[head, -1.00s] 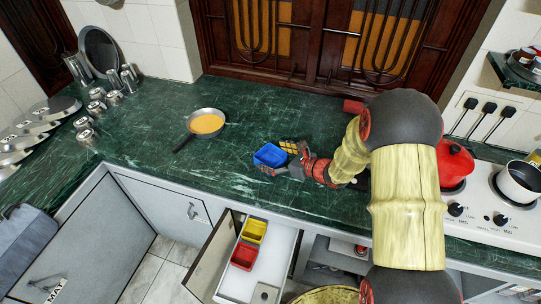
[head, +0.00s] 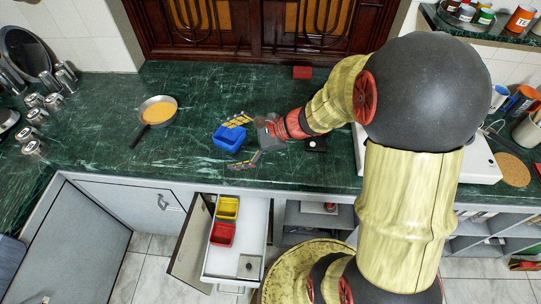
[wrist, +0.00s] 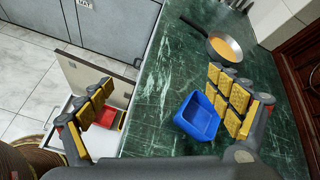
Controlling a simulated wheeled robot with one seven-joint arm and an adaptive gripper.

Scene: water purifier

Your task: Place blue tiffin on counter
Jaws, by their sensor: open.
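The blue tiffin (head: 229,138) is an open rectangular box standing on the green marble counter (head: 95,140), near its front edge above the open drawer. My gripper (head: 241,143) is open, its yellow-padded fingers spread to either side of the tiffin's right end. In the wrist view the blue tiffin (wrist: 197,117) lies between the spread fingers, close to the right-hand finger and well apart from the left-hand one. I cannot tell whether that near finger touches it.
An open drawer (head: 248,225) below the counter holds a yellow box (head: 228,208) and a red box (head: 222,234). A pan with orange contents (head: 158,110) stands left of the tiffin. Steel cups (head: 33,117) are at the far left. The counter between pan and tiffin is clear.

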